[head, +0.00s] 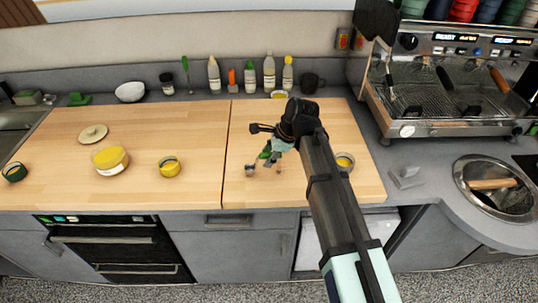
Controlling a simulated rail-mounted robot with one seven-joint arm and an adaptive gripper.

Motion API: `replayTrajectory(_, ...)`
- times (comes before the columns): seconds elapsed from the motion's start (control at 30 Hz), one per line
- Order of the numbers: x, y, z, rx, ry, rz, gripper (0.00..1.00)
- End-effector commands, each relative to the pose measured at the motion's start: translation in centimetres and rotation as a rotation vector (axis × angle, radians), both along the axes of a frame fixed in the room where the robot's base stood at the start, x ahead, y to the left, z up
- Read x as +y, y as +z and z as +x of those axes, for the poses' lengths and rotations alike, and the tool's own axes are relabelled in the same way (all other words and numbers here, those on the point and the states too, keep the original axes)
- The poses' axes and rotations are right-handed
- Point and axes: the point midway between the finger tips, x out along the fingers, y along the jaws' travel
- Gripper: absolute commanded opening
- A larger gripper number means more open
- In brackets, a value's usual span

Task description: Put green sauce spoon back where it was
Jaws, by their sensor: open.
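My gripper (268,160) is low over the right wooden board (350,190), near its middle, and its jaws are open. A small green piece (265,152) shows at the fingers; I cannot tell whether it is a spoon handle. A small grey cup-like item (250,170) is just left of the fingers, apparently close to the board. A thin green spoon-like item (186,70) stands upright at the back wall, left of the bottles. The arm hides part of the right board.
Several sauce bottles (269,72) and a dark mug (311,83) line the back. A yellow jar (170,167), a larger yellow tub (110,160) and a lid (93,133) sit on the left board. An espresso machine (450,80) stands at right.

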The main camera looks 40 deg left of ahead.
Motion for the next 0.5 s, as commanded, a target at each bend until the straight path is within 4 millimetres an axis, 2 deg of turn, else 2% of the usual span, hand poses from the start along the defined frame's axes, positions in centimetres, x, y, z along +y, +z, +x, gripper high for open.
replayTrajectory(0.27,-0.6,1.4,0.2,-0.001,-0.001,0.001,0.45)
replayTrajectory(0.5,-2.2,4.9,0.6,-0.003,-0.001,0.003,0.45)
